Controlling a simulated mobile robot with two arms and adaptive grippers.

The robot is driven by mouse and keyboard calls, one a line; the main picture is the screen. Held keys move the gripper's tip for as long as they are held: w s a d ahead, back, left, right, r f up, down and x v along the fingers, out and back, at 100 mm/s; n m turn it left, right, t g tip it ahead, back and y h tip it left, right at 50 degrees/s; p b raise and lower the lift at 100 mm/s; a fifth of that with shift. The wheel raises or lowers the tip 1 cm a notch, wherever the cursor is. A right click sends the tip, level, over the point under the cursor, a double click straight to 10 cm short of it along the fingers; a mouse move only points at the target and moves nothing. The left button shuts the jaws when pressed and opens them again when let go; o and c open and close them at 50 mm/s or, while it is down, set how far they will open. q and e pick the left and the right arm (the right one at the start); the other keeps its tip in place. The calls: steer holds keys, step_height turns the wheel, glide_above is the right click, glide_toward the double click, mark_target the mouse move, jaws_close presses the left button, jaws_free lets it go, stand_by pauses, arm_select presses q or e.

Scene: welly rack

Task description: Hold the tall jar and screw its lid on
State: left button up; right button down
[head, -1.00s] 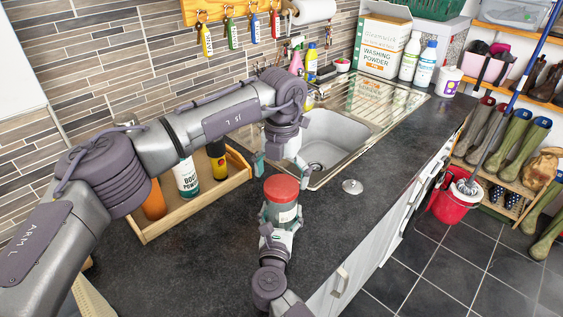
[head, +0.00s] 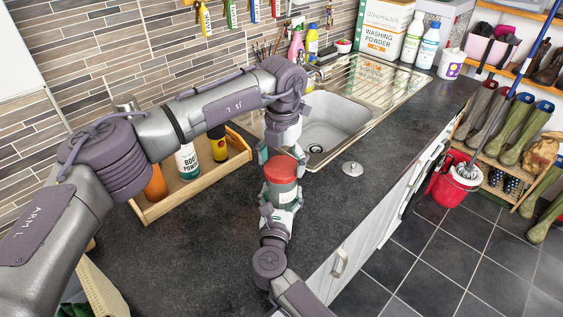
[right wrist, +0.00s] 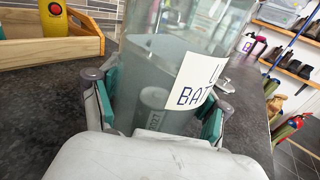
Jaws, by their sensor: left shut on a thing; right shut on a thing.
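The tall jar (head: 283,195) stands upright on the dark counter, clear-walled with a white label. In the right wrist view the jar (right wrist: 180,60) fills the middle, with a grey cylinder inside. The red lid (head: 281,168) sits on the jar's top; I cannot tell how far it is screwed on. My left gripper (head: 281,158) reaches down from above and is shut on the lid, a finger at either side. My right gripper (head: 279,212) is shut on the jar low down from the near side. Its teal pads (right wrist: 160,108) flank the jar.
A wooden caddy (head: 170,207) with bottles stands left of the jar. The counter's front edge is at the right. A red bucket (head: 449,187) stands on the floor.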

arm_select(q)
steer(key=m, duration=0.3)
steer(key=shift+m, duration=0.3)
steer(key=m, duration=0.3)
steer(key=shift+m, duration=0.4)
steer(key=o, duration=1.1)
step_height(320, 180, up, 12)
arm_select(e)
jaws_free()
